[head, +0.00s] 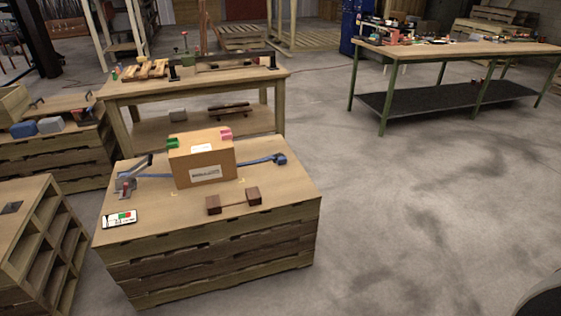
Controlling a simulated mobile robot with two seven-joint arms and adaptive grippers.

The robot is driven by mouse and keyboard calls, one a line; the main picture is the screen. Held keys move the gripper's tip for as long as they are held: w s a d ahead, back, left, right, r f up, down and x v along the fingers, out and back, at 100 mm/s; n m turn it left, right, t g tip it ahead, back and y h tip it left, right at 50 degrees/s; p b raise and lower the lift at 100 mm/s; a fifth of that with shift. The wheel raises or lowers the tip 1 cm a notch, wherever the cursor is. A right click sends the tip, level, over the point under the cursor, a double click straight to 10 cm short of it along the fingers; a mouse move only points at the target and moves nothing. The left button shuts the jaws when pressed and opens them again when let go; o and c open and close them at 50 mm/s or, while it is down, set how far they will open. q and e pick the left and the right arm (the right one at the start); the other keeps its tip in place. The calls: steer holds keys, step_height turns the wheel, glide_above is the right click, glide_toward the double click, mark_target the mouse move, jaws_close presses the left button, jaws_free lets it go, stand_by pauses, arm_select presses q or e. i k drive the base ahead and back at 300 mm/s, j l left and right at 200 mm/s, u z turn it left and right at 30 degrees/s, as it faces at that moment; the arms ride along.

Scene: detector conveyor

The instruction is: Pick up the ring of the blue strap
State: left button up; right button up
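A blue strap (255,162) lies across the top of the wooden crate stand (270,190). It passes behind or under a cardboard box (203,172), which hides its middle. Its right end has a small dark blue piece (281,159) near the stand's right back edge; I cannot make out a ring shape there. Its left part (152,176) runs toward a grey metal lever device (127,187) at the stand's left. Neither of my grippers is in view.
A green piece (172,143) and a pink piece (226,134) sit on the box. A brown two-block piece (233,201) and a white card (119,219) lie in front. A wooden workbench (200,84) stands close behind. Open floor (400,210) lies to the right.

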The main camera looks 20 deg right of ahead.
mark_target(282, 160)
steer(key=i+l+z, duration=0.65)
steer(key=z, duration=0.15)
steer(key=i+l+z, duration=0.25)
steer(key=z, duration=0.15)
steer(key=i+l+z, duration=0.2)
steer(key=z, duration=0.15)
steer(key=i+l+z, duration=0.15)
steer(key=i+z, duration=0.3)
steer(key=i, duration=0.15)
steer(key=i+z, duration=0.45)
steer(key=i, duration=0.15)
steer(key=i+u, duration=0.25)
steer(key=u, duration=0.15)
steer(key=i+u, duration=0.4)
steer(key=i+l+u, duration=0.15)
steer(key=u, duration=0.25)
steer(key=i+u, duration=0.15)
steer(key=u, duration=0.35)
steer(key=i+u, duration=0.15)
steer(key=u, duration=0.35)
steer(key=i+l+u, duration=0.1)
steer(key=u, duration=0.4)
steer(key=i+l+u, duration=0.15)
steer(key=u, duration=0.2)
steer(key=i+l+u, duration=0.2)
steer(key=u, duration=0.2)
steer(key=i+l+u, duration=0.15)
steer(key=u, duration=0.2)
steer(key=l, duration=0.1)
